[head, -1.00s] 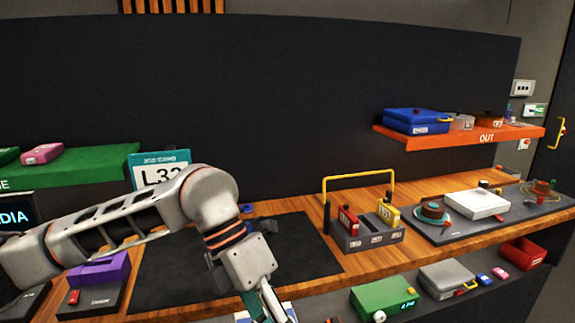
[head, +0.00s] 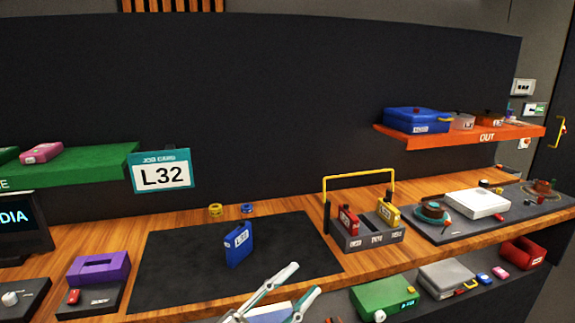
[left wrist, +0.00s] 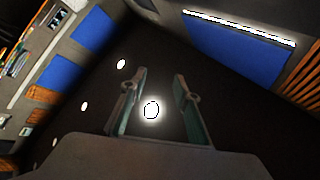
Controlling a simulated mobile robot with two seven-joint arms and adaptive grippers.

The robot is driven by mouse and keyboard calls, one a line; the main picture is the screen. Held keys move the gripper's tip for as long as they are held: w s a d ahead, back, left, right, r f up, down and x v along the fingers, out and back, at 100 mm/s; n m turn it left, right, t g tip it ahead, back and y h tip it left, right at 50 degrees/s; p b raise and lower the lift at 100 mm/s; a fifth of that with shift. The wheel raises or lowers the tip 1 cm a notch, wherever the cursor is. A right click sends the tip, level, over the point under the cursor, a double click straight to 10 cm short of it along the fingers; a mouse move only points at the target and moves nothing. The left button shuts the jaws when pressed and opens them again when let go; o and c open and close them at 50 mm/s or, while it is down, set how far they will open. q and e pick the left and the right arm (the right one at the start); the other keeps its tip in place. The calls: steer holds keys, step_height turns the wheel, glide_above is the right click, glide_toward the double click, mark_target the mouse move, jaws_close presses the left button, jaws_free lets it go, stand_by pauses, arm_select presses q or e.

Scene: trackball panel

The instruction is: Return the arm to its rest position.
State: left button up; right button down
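My left gripper (head: 305,284) is at the bottom middle of the head view, in front of the bench's front edge, with its fingers apart. In the left wrist view the two fingers (left wrist: 158,90) are also spread, with nothing between them but the dark ceiling and a round light behind. The rest of my left arm is out of the head view. My right gripper is not in view.
A blue labelled canister (head: 238,245) stands upright on the dark mat (head: 180,265). A grey caddy (head: 368,240) with a yellow handle holds red and yellow canisters. A purple block (head: 98,268) sits at left. Shelves (head: 440,139) run along the back.

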arm_select(q)
steer(key=a+f+n+t+y, duration=0.2)
steer(key=a+f+n+y, duration=0.4)
steer(key=f, duration=0.4)
steer(key=a+f+n+t+y, duration=0.1)
steer(key=a+f+n+y, duration=0.5)
steer(key=f, duration=0.5)
steer(key=s+a+f+n+g+y, duration=0.2)
steer(key=s+a+f, duration=0.3)
steer(key=s+f, duration=0.2)
steer(key=s+a+f+n+g+y, duration=0.2)
steer(key=s+f, duration=0.4)
steer(key=f, duration=0.5)
steer(key=a+g+y, duration=0.1)
steer(key=a, duration=0.1)
steer(key=shift+s+a+f+g, duration=0.3)
steer(key=shift+s+a, duration=0.05)
steer(key=shift+s, duration=0.05)
